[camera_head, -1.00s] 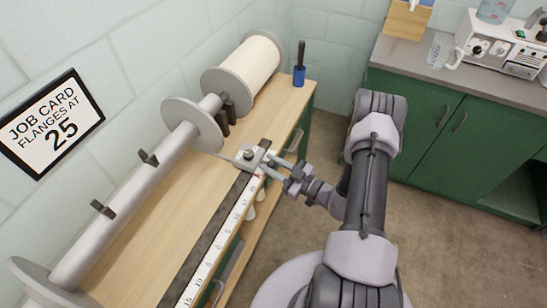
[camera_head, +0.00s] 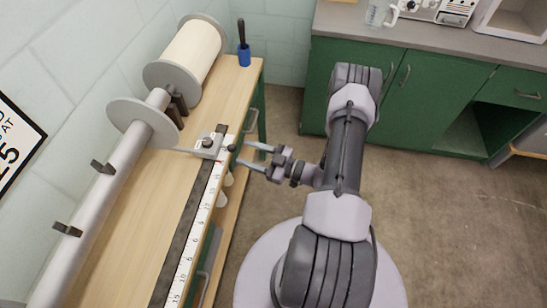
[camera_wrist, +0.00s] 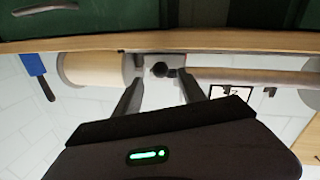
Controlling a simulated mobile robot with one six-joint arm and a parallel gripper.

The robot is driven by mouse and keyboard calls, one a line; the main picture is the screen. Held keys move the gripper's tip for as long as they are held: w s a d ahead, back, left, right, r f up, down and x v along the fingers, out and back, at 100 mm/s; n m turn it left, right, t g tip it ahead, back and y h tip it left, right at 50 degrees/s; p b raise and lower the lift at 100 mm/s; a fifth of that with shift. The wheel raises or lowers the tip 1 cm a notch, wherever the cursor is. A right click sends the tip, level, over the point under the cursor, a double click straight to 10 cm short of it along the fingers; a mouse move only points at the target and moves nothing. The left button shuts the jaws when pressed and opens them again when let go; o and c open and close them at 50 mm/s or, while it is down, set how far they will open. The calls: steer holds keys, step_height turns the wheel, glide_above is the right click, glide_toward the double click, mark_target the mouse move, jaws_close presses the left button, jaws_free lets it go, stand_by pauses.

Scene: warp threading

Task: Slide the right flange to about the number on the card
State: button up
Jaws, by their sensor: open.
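A grey disc flange (camera_head: 128,112) stands on the long shaft (camera_head: 85,220); a flat metal arm reaches from it to a clamp block (camera_head: 208,145) on the dark rail beside the ruler (camera_head: 190,245). A black knob (camera_head: 232,148) is on the clamp's near end, and it also shows in the wrist view (camera_wrist: 160,69). My gripper (camera_head: 243,156) is open and empty, its fingertips close to the knob. In the wrist view my gripper (camera_wrist: 160,80) has one finger on each side of the knob; contact cannot be told. The job card (camera_head: 14,140) is cut off, with a 5 visible.
A spool of cream thread (camera_head: 192,50) sits behind the flange. Dark brackets (camera_head: 103,166) hold the shaft nearer. Green cabinets (camera_head: 420,100) stand behind my arm; the floor (camera_head: 450,230) right of it is clear.

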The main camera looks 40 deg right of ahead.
steer(key=p+v, duration=0.1)
steer(key=v, duration=1)
steer(key=shift+p, duration=0.3)
steer(key=shift+s, duration=0.1)
